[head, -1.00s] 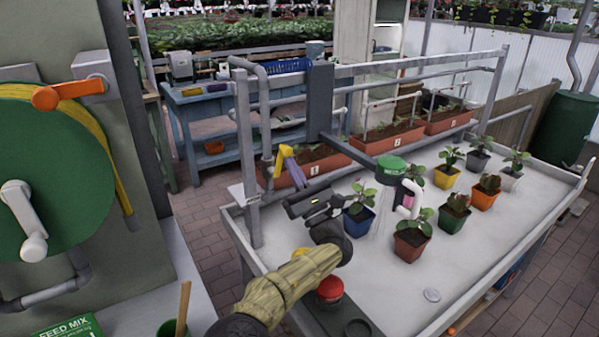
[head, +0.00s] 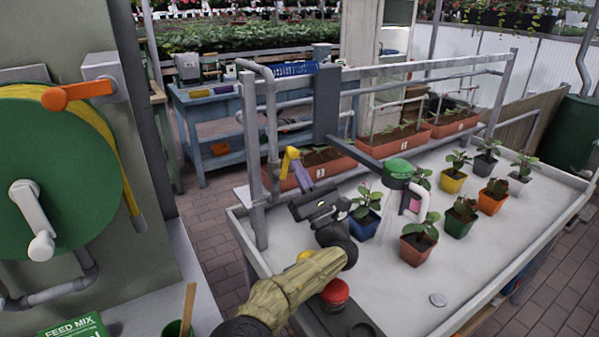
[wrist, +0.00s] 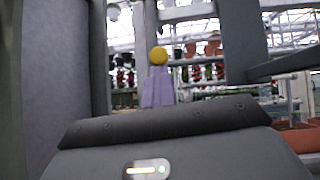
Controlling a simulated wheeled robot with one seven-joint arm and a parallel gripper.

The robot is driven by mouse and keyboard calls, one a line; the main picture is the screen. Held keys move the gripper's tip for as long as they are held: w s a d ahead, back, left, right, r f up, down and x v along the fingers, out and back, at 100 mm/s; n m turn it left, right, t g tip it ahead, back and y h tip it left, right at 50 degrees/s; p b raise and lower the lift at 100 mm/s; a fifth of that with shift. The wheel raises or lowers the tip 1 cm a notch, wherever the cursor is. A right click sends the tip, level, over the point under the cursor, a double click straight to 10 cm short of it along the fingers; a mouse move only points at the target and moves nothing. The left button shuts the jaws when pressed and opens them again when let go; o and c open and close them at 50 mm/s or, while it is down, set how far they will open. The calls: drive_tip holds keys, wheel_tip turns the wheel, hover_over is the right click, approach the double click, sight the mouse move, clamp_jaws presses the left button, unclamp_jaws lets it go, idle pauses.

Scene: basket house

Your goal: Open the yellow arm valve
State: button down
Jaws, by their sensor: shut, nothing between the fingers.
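The yellow arm valve (head: 287,161) is a short yellow lever on the grey pipework at the near-left end of the bench frame. In the wrist view its rounded yellow end (wrist: 158,55) shows straight ahead, just beyond the fingertips. My gripper (head: 297,164) has a dark body and lavender fingers that point up and left at the lever. The fingers also show in the wrist view (wrist: 158,78), side by side with no gap and nothing between them. The tips look close against the yellow end; I cannot tell whether they touch. The lever's pivot is partly hidden.
A grey upright pipe (head: 273,115) stands just behind the lever. The white bench (head: 390,285) holds several potted plants, and a green-capped dispenser (head: 398,172) hangs above it. A red button (head: 335,292) is at the bench's near corner. A green hose reel (head: 45,175) is at left.

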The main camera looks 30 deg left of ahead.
drive_tip(key=shift+s+r, duration=0.15)
drive_tip(key=shift+r, duration=0.4)
drive_tip(key=s+d+f+b, duration=0.1)
drive_tip(key=s+d, duration=0.4)
drive_tip(key=d, duration=0.6)
drive_tip(key=shift+s+d+f+b, duration=0.15)
drive_tip(key=shift+d+f+b, duration=0.2)
drive_tip(key=shift+f, duration=0.1)
